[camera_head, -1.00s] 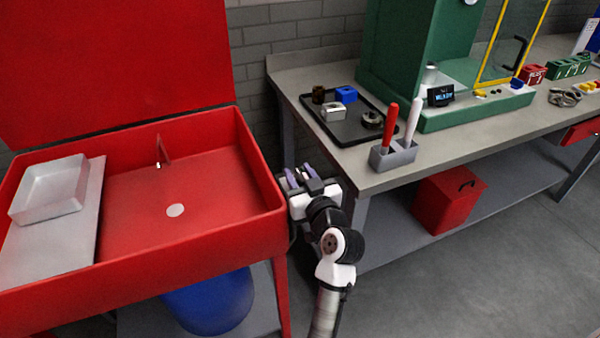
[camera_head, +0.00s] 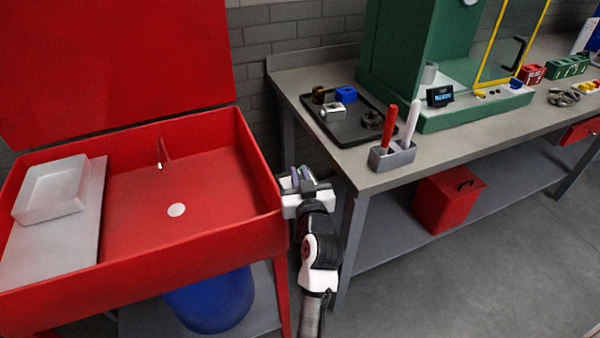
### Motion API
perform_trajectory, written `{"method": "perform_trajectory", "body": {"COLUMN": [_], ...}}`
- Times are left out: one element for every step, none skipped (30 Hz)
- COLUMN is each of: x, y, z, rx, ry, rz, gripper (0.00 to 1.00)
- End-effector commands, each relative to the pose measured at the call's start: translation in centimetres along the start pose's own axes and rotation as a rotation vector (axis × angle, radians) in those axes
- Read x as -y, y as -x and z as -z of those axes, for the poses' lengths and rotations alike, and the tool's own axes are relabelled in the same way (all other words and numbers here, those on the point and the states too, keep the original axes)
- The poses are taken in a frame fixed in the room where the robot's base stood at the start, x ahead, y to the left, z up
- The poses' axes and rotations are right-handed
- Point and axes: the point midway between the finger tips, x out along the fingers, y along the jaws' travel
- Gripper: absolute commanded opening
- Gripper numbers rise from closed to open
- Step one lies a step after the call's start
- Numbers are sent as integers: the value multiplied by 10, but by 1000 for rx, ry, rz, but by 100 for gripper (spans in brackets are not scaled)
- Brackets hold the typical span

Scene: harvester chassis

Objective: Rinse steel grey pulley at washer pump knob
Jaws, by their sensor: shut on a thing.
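My gripper (camera_head: 303,180) is just outside the right wall of the red parts washer (camera_head: 262,160), between it and the workbench. It is shut on a small grey thing, taken to be the steel grey pulley (camera_head: 306,175), which is mostly hidden by the fingers. I cannot make out a pump knob clearly in this view.
A white tray (camera_head: 50,190) rests on a grey board in the washer's left side. The workbench (camera_head: 300,75) holds a black tray (camera_head: 352,130) with several parts, a grey holder (camera_head: 392,156) with red and white handles, and a green machine (camera_head: 400,60). A blue drum (camera_head: 212,302) stands under the washer.

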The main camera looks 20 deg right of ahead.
Motion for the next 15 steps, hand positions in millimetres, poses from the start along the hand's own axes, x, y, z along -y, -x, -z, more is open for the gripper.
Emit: {"method": "perform_trajectory", "body": {"x": [1, 1, 1, 1, 1, 0, 0, 0, 0, 0, 0, 0, 0, 0, 0], "y": [0, 0, 0, 0, 0, 0, 0, 0, 0, 0, 0, 0, 0, 0, 0], "z": [2, 2, 2, 2, 2, 2, 1, 1, 1, 1, 1, 1, 1, 1, 1], "rx": [3, 4, 4, 4, 2, 1, 1, 0, -1, -2, -3, -3, -3, -3, -4], "ry": [0, -1, -1, 0, -1, 0, 0, 0, 1, 1, 1, 1, 1, 1, 1], "rz": [-22, -36, -52, -64, -74, -84, -91, -95, -101, -103, -105, -106, -106, -106, -106], "gripper": [0, 0, 0, 0, 0, 0, 0, 0, 0, 0, 0, 0, 0, 0, 0]}}
